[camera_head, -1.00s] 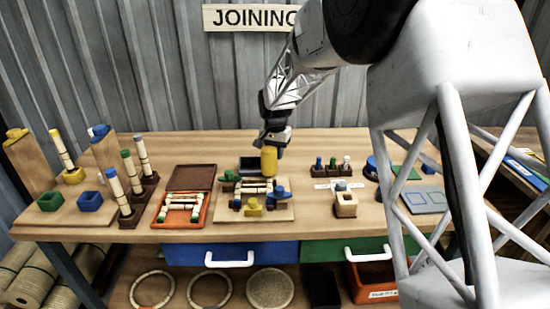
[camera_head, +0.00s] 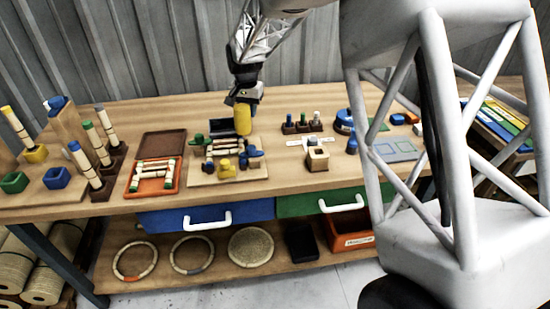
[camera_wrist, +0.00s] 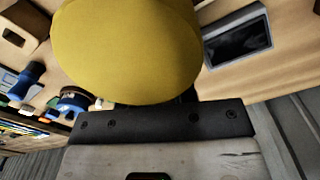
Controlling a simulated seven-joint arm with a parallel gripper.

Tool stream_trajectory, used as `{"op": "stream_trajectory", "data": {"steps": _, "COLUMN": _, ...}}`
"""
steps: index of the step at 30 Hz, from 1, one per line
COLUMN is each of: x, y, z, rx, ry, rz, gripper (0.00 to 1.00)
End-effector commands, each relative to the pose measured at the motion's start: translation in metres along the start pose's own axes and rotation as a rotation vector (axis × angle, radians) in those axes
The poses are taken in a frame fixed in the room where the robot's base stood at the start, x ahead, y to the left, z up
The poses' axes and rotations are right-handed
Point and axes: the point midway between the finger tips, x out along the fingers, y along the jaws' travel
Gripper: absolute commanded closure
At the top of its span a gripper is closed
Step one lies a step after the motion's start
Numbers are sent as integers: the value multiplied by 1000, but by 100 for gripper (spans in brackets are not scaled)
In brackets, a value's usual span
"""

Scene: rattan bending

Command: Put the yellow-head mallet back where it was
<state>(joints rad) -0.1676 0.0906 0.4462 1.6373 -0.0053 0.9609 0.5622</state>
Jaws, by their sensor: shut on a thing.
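My gripper (camera_head: 246,94) is shut on the yellow-head mallet, and its fingers point down. The mallet's yellow head (camera_head: 242,119) hangs below the gripper, above or behind the back edge of the wooden fixture board (camera_head: 200,175). In the wrist view the yellow head (camera_wrist: 130,45) fills the upper middle, close in front of the gripper's dark bar. The handle cannot be made out, and the fingertips are hidden behind the head. Whether the head touches anything below is unclear.
A small dark screen-like box (camera_head: 222,127) lies just behind the board. A wooden block with a square hole (camera_head: 317,158) stands to the right, with small pegs in a rack (camera_head: 302,126) behind it. An orange tray (camera_head: 152,185) with rattan pieces lies left.

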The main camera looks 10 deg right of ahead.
Motion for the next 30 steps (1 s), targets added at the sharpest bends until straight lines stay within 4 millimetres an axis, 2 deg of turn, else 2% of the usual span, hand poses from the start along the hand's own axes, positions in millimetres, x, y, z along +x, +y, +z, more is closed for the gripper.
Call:
{"op": "stream_trajectory", "data": {"steps": 8, "x": 15, "y": 53, "z": 35, "rx": 3, "ry": 2, "rz": 0, "gripper": 100}}
{"op": "stream_trajectory", "data": {"steps": 21, "x": 51, "y": 150, "z": 118, "rx": 2, "ry": 4, "rz": 0, "gripper": 100}}
{"op": "stream_trajectory", "data": {"steps": 30, "x": 69, "y": 190, "z": 160, "rx": 1, "ry": 7, "rz": -1, "gripper": 100}}
